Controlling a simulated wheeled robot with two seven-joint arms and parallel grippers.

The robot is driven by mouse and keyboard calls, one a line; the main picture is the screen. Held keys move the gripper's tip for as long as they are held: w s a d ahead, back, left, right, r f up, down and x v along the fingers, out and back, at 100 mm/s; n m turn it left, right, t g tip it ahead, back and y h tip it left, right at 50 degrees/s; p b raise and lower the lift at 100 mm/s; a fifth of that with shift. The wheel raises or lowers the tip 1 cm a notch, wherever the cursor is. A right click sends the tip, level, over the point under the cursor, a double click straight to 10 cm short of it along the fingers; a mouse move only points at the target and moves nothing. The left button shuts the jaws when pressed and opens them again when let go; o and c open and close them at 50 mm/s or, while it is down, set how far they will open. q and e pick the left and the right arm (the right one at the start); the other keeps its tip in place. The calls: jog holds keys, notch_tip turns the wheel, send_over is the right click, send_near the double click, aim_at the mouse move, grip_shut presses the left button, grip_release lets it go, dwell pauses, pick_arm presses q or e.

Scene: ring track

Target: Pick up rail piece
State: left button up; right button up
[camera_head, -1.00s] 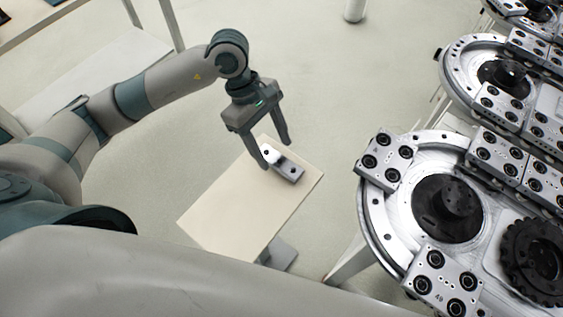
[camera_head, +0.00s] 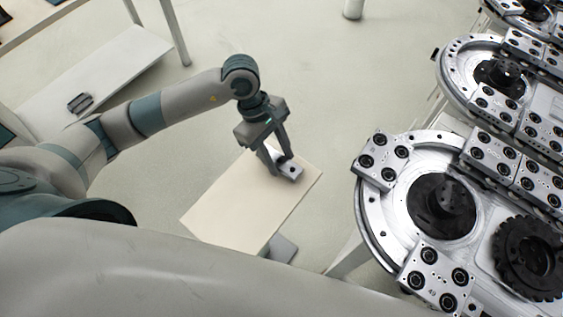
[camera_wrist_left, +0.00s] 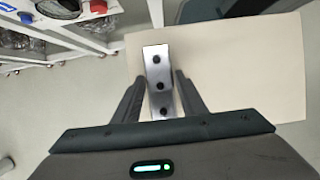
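The rail piece (camera_head: 291,171) is a small grey metal block with dark holes. It lies on a pale board-topped stand (camera_head: 225,208), near the board's far right part. My left gripper (camera_head: 281,164) points down over the piece, partly hiding it. In the left wrist view, the rail piece (camera_wrist_left: 157,66) lies between the two fingers of the left gripper (camera_wrist_left: 160,77), with a narrow gap visible at the right finger. The gripper is open around it. My right gripper is not in view.
A ring track machine (camera_head: 388,218) with several bolted metal carriages stands to the right of the stand. A pale low shelf (camera_head: 125,62) with a small dark object (camera_head: 80,103) is at the upper left. Open floor lies behind the stand.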

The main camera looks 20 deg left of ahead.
pick_arm(q)
grip_shut()
jog(key=shift+d+r, duration=0.1)
